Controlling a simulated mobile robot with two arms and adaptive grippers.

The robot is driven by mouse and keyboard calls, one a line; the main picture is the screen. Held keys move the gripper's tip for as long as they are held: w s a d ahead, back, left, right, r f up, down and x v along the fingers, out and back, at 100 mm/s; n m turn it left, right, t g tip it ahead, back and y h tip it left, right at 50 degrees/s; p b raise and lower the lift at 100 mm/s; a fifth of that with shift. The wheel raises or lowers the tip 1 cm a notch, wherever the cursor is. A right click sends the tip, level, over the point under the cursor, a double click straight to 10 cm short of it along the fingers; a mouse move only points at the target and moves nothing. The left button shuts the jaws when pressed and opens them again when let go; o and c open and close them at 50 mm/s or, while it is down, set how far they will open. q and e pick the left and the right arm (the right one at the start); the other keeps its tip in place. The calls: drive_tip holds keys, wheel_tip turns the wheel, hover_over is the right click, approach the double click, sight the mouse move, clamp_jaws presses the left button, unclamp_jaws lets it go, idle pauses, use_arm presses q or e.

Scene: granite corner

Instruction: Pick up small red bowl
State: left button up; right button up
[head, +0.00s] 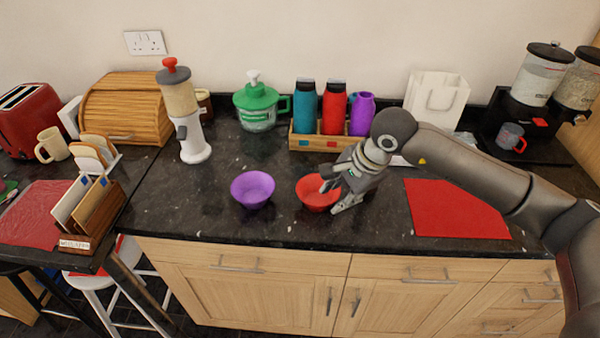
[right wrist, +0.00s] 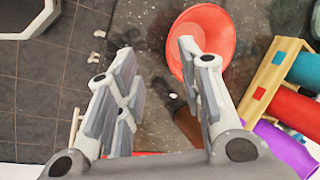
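The small red bowl (head: 312,196) sits on the dark granite counter, right of a purple bowl (head: 252,190). My right gripper (head: 335,198) is at the bowl's right side in the head view and hides part of it. My left gripper is not in view.
A wooden crate (head: 307,142) with teal, red and purple bottles stands behind the bowl. A red mat (head: 455,210) lies to the right. The counter's front edge is close in front of the bowls. A dispenser (head: 190,130) stands at the left.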

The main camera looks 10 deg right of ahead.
sight(331, 202)
drive_tip(key=f, duration=0.1)
drive_tip(key=w+f+p, duration=0.1)
drive_tip(key=w+f+h, duration=0.1)
drive_tip(key=shift+w+d+n+t+p, duration=0.15)
drive_tip(key=shift+d+n+t+p, duration=0.15)
drive_tip(key=shift+n+p, duration=0.1)
drive_tip(key=shift+w+f, duration=0.35)
drive_tip(key=shift+f, duration=0.05)
drive_tip(key=p+x, duration=0.2)
drive_tip(key=x, duration=0.2)
drive_tip(key=shift+r+p, duration=0.1)
drive_tip(key=shift+p, duration=0.25)
drive_tip(key=shift+w+a+f, duration=0.1)
drive_tip(key=shift+w+f, duration=0.1)
drive_tip(key=shift+f, duration=0.25)
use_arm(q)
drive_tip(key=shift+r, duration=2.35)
use_arm(e)
drive_tip(key=shift+r, duration=0.1)
clamp_jaws()
